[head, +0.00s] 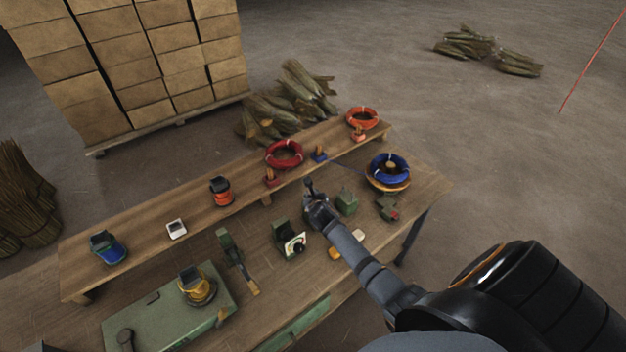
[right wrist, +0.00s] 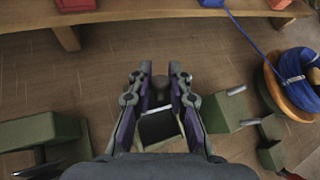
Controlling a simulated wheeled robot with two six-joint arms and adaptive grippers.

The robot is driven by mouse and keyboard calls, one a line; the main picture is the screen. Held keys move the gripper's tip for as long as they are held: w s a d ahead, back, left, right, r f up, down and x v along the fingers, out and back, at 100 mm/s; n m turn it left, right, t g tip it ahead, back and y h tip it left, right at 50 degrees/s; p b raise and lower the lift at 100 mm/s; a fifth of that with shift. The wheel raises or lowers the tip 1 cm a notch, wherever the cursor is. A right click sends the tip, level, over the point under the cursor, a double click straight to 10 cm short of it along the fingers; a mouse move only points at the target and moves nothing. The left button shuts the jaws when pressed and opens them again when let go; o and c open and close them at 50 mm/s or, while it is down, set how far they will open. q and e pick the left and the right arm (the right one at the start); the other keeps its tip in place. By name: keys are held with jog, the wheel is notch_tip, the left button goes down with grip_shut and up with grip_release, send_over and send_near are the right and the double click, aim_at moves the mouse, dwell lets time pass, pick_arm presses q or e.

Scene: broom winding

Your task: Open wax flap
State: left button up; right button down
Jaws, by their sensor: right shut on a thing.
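My right gripper (head: 312,188) reaches over the middle of the workbench in the head view. In the right wrist view its two fingers (right wrist: 159,76) are closed around a small dark round knob (right wrist: 159,86). Behind the knob, between the fingers, is a dark square face with a pale edge (right wrist: 157,125), which looks like the wax flap or box opening; I cannot tell how far it is open. The fingers and palm hide much of this part. My left gripper is not in view.
A green block (right wrist: 215,112) with a metal pin stands just right of the fingers. A blue cord coil (head: 388,168) sits on a wooden spool further right. A green dial device (head: 290,240) is to the left. A raised shelf (head: 150,240) runs behind.

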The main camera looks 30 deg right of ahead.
jog(key=g+p, duration=0.1)
jog(key=r+g+p, duration=0.1)
jog(key=shift+w+n+p, duration=0.3)
jog(key=shift+w+p, duration=0.05)
jog(key=shift+w, duration=0.05)
jog(key=shift+w+f+g+p, duration=0.1)
jog(key=shift+w+g+p, duration=0.05)
jog(key=shift+g+p, duration=0.25)
jog(key=shift+w+a+f+n+g, duration=0.1)
jog(key=shift+w+f+n+g, duration=0.15)
jog(key=shift+g, duration=0.55)
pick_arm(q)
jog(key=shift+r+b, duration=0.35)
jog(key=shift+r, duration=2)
pick_arm(e)
jog(key=shift+w+f+n+g, duration=0.1)
jog(key=shift+w+n+g, duration=0.15)
jog(key=shift+g, duration=0.6)
jog(key=shift+w+f+n+g, duration=0.1)
jog(key=shift+w+g, duration=0.15)
jog(key=shift+g, duration=0.6)
jog(key=shift+w, duration=0.1)
jog(key=c, duration=1.3)
grip_release()
jog(key=shift+o, duration=0.2)
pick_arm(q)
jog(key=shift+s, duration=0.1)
